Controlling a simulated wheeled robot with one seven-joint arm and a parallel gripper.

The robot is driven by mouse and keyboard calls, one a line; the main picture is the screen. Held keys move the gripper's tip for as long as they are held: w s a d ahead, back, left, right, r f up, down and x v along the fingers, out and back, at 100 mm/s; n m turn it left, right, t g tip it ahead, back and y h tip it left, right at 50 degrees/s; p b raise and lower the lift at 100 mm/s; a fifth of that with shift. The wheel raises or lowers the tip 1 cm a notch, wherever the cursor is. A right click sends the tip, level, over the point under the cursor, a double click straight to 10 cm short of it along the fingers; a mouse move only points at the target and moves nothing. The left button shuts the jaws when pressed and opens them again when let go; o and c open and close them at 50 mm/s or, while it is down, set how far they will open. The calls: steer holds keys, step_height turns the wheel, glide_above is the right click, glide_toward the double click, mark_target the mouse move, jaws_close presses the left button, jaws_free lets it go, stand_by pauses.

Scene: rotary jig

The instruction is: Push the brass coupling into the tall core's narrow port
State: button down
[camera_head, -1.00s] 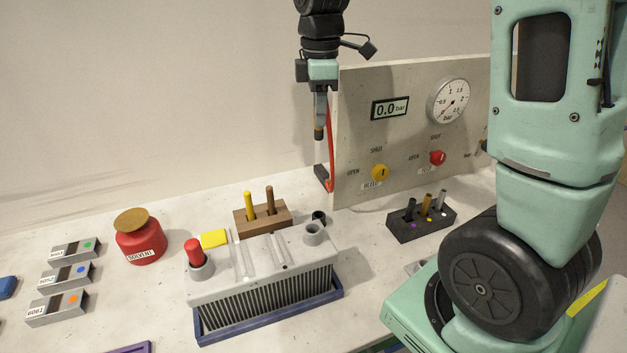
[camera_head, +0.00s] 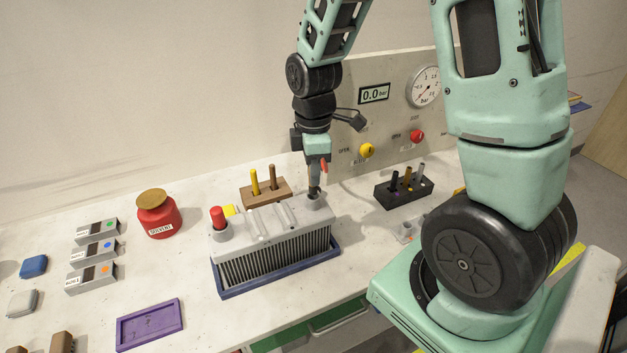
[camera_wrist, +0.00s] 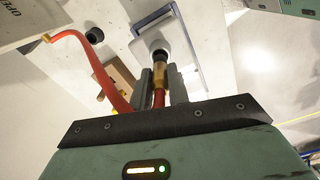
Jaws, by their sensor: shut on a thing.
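The grey finned core (camera_head: 272,246) stands in a blue tray (camera_head: 230,291). Its left port holds a red plug (camera_head: 217,214); its right port (camera_head: 313,203) is a grey collar directly below my gripper (camera_head: 314,188). In the wrist view, my gripper (camera_wrist: 161,88) is shut on the brass coupling (camera_wrist: 174,76), which has a red hose (camera_wrist: 110,85) attached. The coupling points at the round port (camera_wrist: 160,47), its tip at or just over the mouth. I cannot tell whether it has entered. In the head view the fingers mostly hide the coupling.
The panel (camera_head: 350,140) with gauge and knobs stands behind. A wooden block (camera_head: 268,194) with two pegs is behind the core; a black holder (camera_head: 403,191) stands right. A red solvent jar (camera_head: 157,218) is left; a purple tray (camera_head: 150,325) lies in front.

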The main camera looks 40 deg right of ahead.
steer(key=shift+f, duration=1.6)
steer(key=shift+f, duration=0.1)
steer(key=c, duration=1.3)
jaws_free()
steer(key=shift+c, duration=0.2)
step_height(320, 180, up, 12)
steer(key=shift+r+b, duration=0.15)
steer(key=shift+b, duration=0.25)
steer(key=s+a+f+m, duration=0.1)
steer(key=s+a+m, duration=0.1)
steer(key=s+a, duration=0.7)
steer(key=s+a+f+m, duration=0.1)
steer(key=s+a+m, duration=0.1)
steer(key=s+a, duration=0.6)
steer(key=a, duration=0.5)
steer(key=shift+s+a+y, duration=0.3)
steer(key=shift+s+a, duration=0.05)
steer(key=shift+s, duration=0.05)
